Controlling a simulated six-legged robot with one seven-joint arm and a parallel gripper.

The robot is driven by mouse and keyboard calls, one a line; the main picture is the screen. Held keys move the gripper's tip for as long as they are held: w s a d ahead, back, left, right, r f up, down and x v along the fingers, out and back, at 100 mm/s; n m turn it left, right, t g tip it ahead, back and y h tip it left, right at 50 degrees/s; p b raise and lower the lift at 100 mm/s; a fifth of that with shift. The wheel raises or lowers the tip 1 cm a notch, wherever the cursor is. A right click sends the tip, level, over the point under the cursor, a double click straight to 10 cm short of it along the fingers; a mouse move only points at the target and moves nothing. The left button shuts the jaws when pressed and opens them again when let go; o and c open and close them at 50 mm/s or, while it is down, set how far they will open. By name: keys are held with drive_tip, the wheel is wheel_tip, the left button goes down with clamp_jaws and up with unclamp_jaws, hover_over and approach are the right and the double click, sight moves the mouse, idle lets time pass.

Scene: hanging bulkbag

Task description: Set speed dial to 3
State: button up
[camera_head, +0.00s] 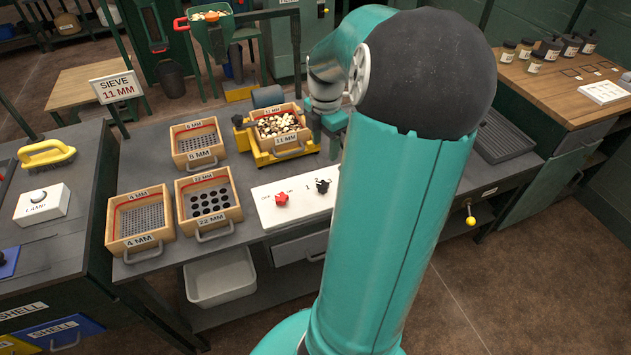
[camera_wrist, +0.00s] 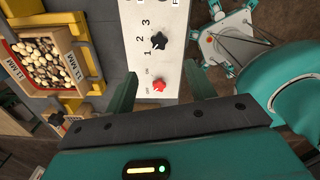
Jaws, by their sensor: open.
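The white control panel (camera_head: 300,208) sits on the grey bench. It carries a red knob (camera_head: 281,199) at left and a black dial (camera_head: 323,186) at right. In the wrist view, the black dial (camera_wrist: 159,40) has the numbers 1, 2 and 3 beside it, and its pale mark seems to face the 1. The red knob (camera_wrist: 159,86) is nearer my gripper. My gripper (camera_wrist: 159,72) is open and empty, its fingers apart on either side of the panel's red-knob end. The black dial lies beyond the fingertips. In the head view my arm hides part of the panel.
A yellow sieve shaker (camera_head: 265,155) with a tray of pebbles (camera_head: 278,122) stands behind the panel. Several wooden sieves, including the 22 MM one (camera_head: 209,200), stand to the left. A white bin (camera_head: 219,277) is below. A lamp box (camera_head: 42,204) is at far left.

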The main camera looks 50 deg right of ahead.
sight(323, 184)
wheel_tip(323, 184, down, 14)
drive_tip(key=shift+w, duration=0.15)
idle(0.4)
drive_tip(key=c, duration=1)
